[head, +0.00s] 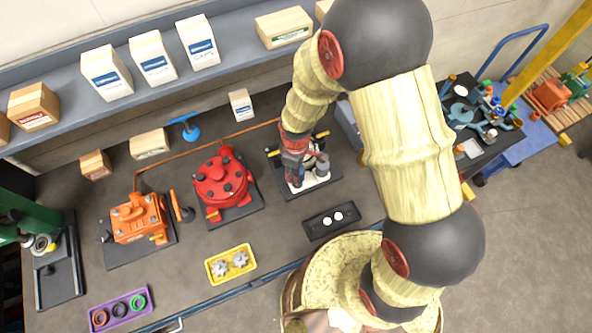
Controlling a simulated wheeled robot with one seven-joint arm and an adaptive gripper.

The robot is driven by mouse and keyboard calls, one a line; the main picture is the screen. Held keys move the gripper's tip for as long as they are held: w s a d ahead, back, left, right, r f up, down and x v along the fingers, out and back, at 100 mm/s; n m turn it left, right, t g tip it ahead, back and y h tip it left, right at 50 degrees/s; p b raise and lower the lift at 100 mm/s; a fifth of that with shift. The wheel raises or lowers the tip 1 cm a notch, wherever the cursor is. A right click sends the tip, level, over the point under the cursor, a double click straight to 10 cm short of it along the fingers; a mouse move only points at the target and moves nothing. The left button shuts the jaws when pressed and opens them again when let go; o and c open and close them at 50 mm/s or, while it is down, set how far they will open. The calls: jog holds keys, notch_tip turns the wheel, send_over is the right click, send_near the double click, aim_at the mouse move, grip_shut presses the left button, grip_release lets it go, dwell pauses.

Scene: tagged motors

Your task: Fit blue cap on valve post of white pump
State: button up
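My gripper (294,183) reaches down over a black plate at the middle of the bench. A white and grey machine (316,172), which looks like the white pump, stands on this plate, partly hidden behind my gripper and arm. The fingers are close beside or over the pump. They are too small and covered to tell whether they are open or shut, or what they hold. I cannot make out the valve post or a blue cap there. A blue piece with a round foot (187,128) stands at the back of the bench; I cannot tell if it is a cap.
A red motor (222,183) and an orange motor (138,218) stand to the left. In front are a black tray (315,233) with two white discs, a yellow tray (229,279) with gears and a purple tray (92,320) with rings. Boxes line the shelf (225,62) behind.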

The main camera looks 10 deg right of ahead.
jog(key=shift+f+b, duration=2.2)
jog(key=shift+f, duration=0.9)
jog(key=o, duration=1.1)
jog(key=shift+o, duration=0.2)
jog(key=shift+r, duration=0.15)
jog(key=shift+r+p, duration=2.05)
jog(key=shift+r, duration=0.9)
notch_tip(320, 180, up, 12)
jog(key=shift+f, duration=0.1)
